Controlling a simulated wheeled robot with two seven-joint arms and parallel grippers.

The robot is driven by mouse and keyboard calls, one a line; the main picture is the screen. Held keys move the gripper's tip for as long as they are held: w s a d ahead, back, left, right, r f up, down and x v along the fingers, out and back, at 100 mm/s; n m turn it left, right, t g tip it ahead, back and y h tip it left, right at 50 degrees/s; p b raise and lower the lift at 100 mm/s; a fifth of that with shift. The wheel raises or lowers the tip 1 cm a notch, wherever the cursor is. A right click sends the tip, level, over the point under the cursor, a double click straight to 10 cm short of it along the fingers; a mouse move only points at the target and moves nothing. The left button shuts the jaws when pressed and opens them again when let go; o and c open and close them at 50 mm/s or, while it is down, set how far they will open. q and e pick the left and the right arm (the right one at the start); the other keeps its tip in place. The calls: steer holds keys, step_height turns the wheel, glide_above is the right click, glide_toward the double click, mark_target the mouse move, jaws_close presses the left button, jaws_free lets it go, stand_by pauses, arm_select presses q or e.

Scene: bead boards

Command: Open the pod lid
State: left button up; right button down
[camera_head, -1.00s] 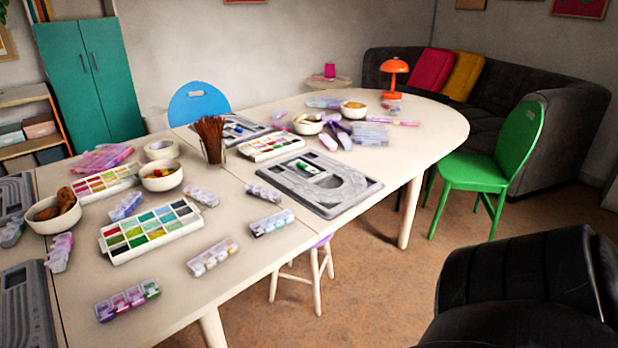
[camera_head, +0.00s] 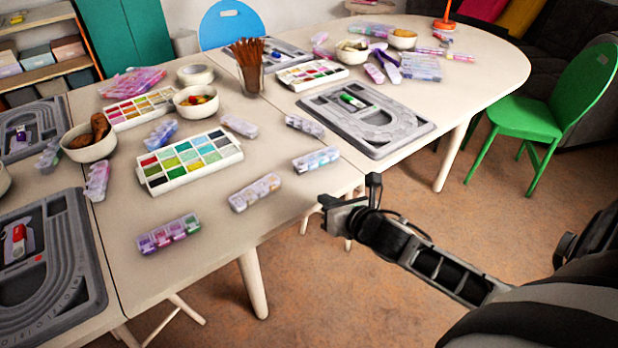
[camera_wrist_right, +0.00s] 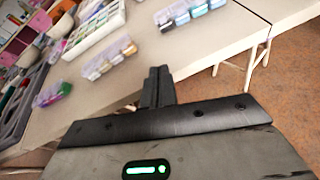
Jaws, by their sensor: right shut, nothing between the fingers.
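Several clear pod boxes with small lids lie on the table. One with purple and green pods (camera_head: 170,233) is near the front edge, one with yellowish pods (camera_head: 254,192) is to its right, and one with blue pods (camera_head: 316,159) is further right. Which one the task means I cannot tell; their lids look shut. My right gripper (camera_head: 348,200) is just off the table's front edge, right of these boxes and touching none. Its fingers (camera_wrist_right: 158,85) are together and empty in the right wrist view. The yellowish box (camera_wrist_right: 110,59) shows there beyond the fingers. My left gripper is not in view.
A white bead tray (camera_head: 188,180) lies behind the boxes. Grey bead boards lie at right (camera_head: 367,143) and left (camera_head: 92,262). Bowls and a glass of brown sticks (camera_head: 248,82) stand further back. A green chair (camera_head: 540,115) is at right.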

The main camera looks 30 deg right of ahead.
mark_target(302, 173)
steer(key=w, duration=0.3)
steer(key=w+d+f+n, duration=0.1)
steer(key=w, duration=0.3)
steer(key=w+f+n+b, duration=0.1)
steer(key=w, duration=0.2)
steer(key=shift+w+d+f, duration=0.15)
steer(key=shift+w+d, duration=0.2)
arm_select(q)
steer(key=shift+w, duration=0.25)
